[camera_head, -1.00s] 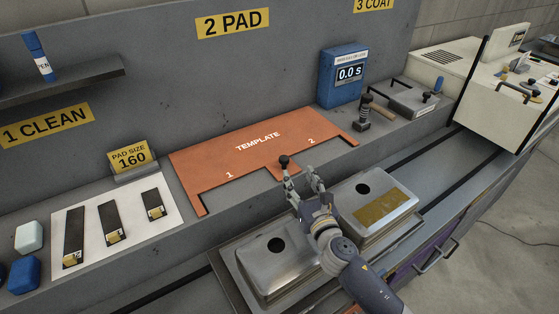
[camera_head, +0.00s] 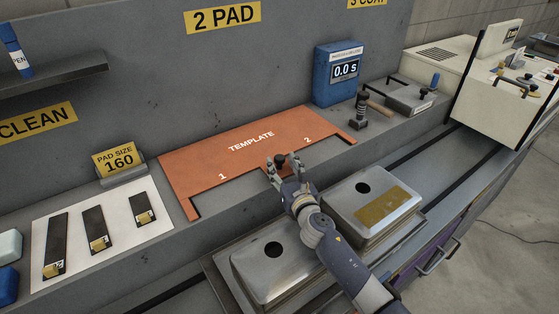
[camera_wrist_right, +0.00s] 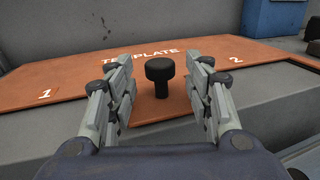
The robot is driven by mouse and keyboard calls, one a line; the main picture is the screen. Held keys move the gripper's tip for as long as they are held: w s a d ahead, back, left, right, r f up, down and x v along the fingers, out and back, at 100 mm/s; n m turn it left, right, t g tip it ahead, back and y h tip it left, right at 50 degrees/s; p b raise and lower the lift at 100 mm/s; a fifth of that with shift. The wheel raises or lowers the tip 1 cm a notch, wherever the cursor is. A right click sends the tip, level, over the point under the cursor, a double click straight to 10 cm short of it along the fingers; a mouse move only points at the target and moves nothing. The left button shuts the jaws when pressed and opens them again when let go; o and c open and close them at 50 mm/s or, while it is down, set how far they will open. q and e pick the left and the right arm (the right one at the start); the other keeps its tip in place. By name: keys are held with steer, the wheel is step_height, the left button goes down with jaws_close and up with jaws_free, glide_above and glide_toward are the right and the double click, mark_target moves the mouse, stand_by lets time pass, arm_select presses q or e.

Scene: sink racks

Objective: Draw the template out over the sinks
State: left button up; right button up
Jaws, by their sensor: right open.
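The orange template (camera_head: 235,148) lies flat on the grey ledge, marked TEMPLATE, 1 and 2. Its black knob (camera_head: 280,159) stands upright on the tab at its front edge. My right gripper (camera_head: 284,163) is open, with its fingers on either side of the knob. In the right wrist view the knob (camera_wrist_right: 160,76) stands between the open fingers, with a gap on both sides. Two upturned steel sinks, the left sink (camera_head: 300,268) and the right sink (camera_head: 346,203), sit below and in front of the ledge. My left gripper is not in view.
A white sheet with dark strips (camera_head: 100,235) and a PAD SIZE 160 sign (camera_head: 119,160) are left of the template. A blue timer reading 0.0 s (camera_head: 338,75), a hammer-like tool (camera_head: 362,110) and a metal box (camera_head: 408,97) are right. The right sink bears a yellowish patch (camera_head: 383,207).

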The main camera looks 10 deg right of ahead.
steer(key=shift+w+a, duration=0.2)
steer(key=shift+w, duration=1.25)
jaws_close()
